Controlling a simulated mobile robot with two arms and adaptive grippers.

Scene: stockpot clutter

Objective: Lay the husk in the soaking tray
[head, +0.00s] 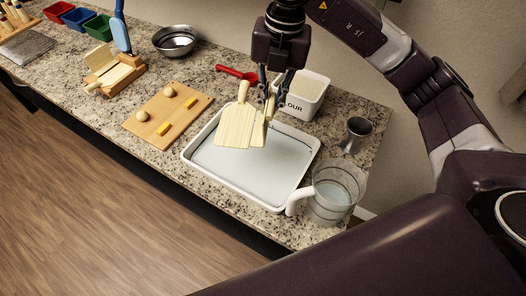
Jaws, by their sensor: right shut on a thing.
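The white soaking tray (191,159) lies on the counter with pale liquid or a pale floor inside. A broad cream husk (233,130) with a narrow stem end shows over the tray's back part; I cannot tell whether it rests there or hangs above. My right gripper (270,104) comes down from above the tray's back edge. It is shut on a second, narrower-looking husk (259,130), seen nearly edge-on, hanging over the tray beside the broad one. My left gripper is not in view.
A flour bin (306,92) and red-handled tool (236,73) are behind the tray. A water pitcher (331,194) and metal cup (356,134) stand right. Left are a wooden board (150,122) with dough balls and yellow sticks, a press (110,75) and a metal bowl (175,40).

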